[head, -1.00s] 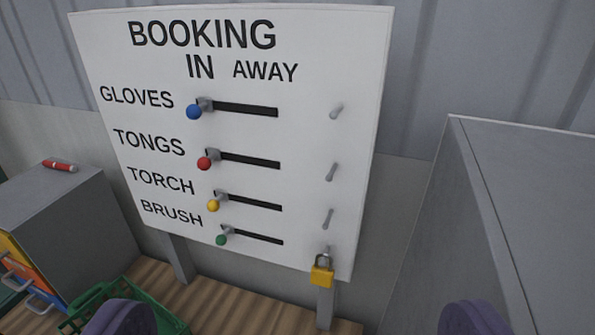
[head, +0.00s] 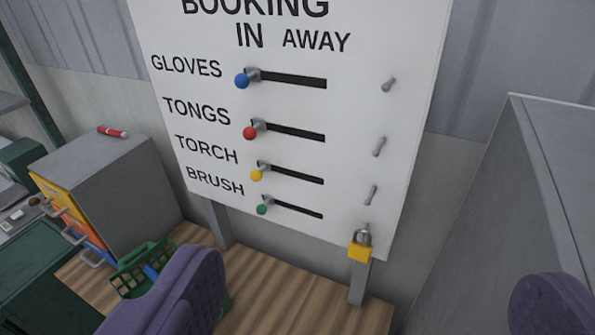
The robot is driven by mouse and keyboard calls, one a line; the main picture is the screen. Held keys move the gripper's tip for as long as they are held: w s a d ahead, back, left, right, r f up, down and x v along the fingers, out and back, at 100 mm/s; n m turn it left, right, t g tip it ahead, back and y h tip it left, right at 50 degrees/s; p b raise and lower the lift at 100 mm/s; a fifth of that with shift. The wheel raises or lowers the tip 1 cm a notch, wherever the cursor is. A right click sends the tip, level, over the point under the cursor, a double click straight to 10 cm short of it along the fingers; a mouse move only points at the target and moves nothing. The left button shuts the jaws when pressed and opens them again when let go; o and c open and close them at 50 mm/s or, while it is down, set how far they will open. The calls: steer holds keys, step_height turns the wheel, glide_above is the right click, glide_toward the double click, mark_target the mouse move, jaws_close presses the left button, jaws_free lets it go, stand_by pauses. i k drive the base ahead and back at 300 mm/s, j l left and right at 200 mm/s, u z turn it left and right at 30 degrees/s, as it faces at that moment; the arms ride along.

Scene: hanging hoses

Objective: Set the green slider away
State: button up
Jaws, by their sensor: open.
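The green slider (head: 262,209) is a small green knob in the lowest slot of the white booking board (head: 412,178), in the row marked BRUSH. It sits at the left end of its slot, on the IN side. The blue slider (head: 242,81), red slider (head: 250,133) and yellow slider (head: 257,175) also sit at the left ends of their slots. My gripper (head: 385,305) is open and empty, its two purple fingers wide apart at the bottom of the view, below and in front of the board.
A yellow padlock (head: 359,248) hangs on the lowest of several pegs at the board's right. A grey cabinet (head: 545,190) stands close at the right. A grey drawer unit (head: 120,180) with a red marker (head: 112,132) on top stands left. A green basket (head: 135,270) is below, partly hidden.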

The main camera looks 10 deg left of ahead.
mark_target(262, 209)
steer(key=i+j+z, duration=0.25)
steer(key=i+j, duration=0.5)
steer(key=j, duration=0.15)
